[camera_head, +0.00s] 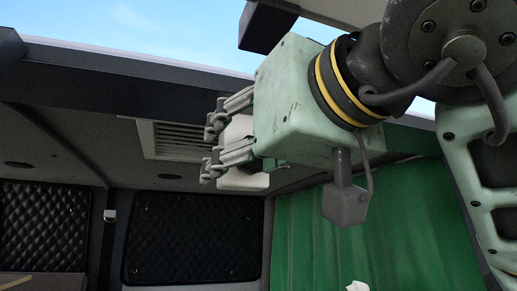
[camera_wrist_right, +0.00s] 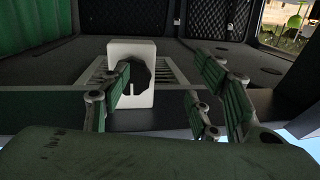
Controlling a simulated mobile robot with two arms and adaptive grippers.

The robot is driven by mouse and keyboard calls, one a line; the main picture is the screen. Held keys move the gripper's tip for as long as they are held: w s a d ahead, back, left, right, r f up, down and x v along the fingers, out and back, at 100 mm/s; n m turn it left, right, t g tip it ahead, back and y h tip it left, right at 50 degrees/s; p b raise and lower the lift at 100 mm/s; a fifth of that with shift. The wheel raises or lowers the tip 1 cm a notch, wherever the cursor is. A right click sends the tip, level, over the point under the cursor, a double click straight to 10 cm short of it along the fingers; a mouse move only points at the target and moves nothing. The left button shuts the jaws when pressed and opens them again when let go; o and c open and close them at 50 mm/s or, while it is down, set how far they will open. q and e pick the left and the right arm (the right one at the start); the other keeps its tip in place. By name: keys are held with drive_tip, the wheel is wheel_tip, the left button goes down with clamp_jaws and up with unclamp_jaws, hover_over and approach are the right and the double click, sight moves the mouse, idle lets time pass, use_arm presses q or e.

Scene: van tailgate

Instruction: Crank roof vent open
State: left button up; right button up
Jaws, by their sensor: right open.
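The roof vent is a slatted grille (camera_head: 178,139) in the dark ceiling. A white box (camera_head: 236,128) stands beside it, partly hidden behind my right gripper. In the right wrist view the white box (camera_wrist_right: 143,51) carries a dark round knob (camera_wrist_right: 138,76), with the vent slats (camera_wrist_right: 170,73) on both sides. My right gripper (camera_head: 212,152) is open and empty; it also shows in the right wrist view (camera_wrist_right: 163,67). One finger overlaps the knob in that picture, the other is well to the right of it. I cannot tell whether any finger touches the knob. My left gripper is out of view.
A dark roof beam (camera_head: 120,85) runs across in front of the vent, with sky above. A green curtain (camera_head: 365,225) hangs at the right. Quilted dark panels (camera_head: 190,238) cover the back. The space left of the gripper is clear.

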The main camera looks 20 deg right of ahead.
drive_tip(key=s+d+r+m+h, duration=0.1)
drive_tip(key=s+d+r+h, duration=0.1)
drive_tip(key=d, duration=0.2)
drive_tip(key=w+p, duration=0.3)
drive_tip(key=w, duration=0.4)
drive_tip(key=shift+w+a+r+t, duration=0.2)
drive_tip(key=shift+w+a+t, duration=0.1)
drive_tip(key=shift+w+t, duration=0.1)
drive_tip(key=shift+c, duration=0.3)
drive_tip(key=shift+a, duration=0.1)
drive_tip(key=c, duration=1)
